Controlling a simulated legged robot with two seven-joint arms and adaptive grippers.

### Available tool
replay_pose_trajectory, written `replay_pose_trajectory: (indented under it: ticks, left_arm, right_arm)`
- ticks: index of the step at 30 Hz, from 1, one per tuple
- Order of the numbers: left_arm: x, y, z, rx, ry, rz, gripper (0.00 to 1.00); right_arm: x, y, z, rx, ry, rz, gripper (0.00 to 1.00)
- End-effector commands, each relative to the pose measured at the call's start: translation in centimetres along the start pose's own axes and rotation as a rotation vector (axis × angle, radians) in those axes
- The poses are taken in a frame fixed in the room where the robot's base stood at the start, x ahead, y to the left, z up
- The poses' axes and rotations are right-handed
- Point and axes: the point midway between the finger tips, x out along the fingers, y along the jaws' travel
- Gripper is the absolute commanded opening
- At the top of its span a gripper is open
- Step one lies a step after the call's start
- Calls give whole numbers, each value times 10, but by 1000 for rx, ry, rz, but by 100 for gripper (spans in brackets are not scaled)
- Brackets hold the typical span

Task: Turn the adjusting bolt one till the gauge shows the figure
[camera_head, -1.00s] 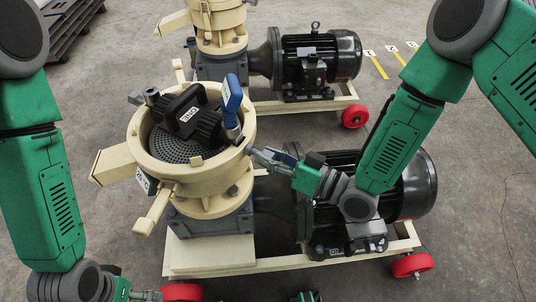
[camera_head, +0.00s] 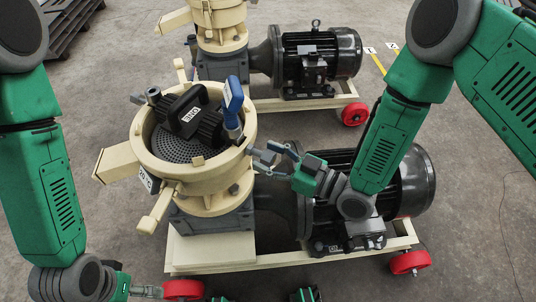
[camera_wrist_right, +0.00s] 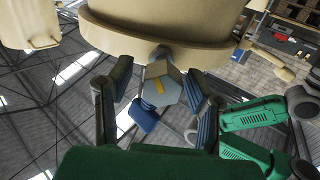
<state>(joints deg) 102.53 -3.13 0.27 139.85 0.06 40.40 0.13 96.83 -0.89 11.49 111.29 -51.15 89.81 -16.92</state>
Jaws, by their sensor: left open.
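In the head view my right gripper (camera_head: 272,153) is at the right side of the cream ring (camera_head: 190,175). A blue gauge-like device (camera_head: 232,95) stands on the ring's right part; I cannot read a figure on it. My left gripper (camera_head: 147,291) is low at the left, apart from the mill.
A black roller assembly (camera_head: 187,113) sits in the ring over the perforated plate. A black motor (camera_head: 395,195) lies close under my right arm. A second mill (camera_head: 217,30) stands behind.

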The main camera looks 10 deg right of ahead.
Motion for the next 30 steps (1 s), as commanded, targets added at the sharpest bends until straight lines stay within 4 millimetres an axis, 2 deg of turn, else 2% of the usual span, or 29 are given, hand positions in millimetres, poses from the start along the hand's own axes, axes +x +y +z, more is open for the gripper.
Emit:
replay_pose_trajectory:
  ticks: [11,14,24,30]
  left_arm:
    - [-1,0,2,0,2,0,100]
    - [-1,0,2,0,2,0,100]
    - [-1,0,2,0,3,0,100]
    - [-1,0,1,0,3,0,100]
  right_arm:
    - [-5,0,-1,2,3,-1,48]
    - [-18,0,0,4,1,0,48]
    - [-89,0,1,4,0,1,48]
    - [-113,0,1,3,0,-1,48]
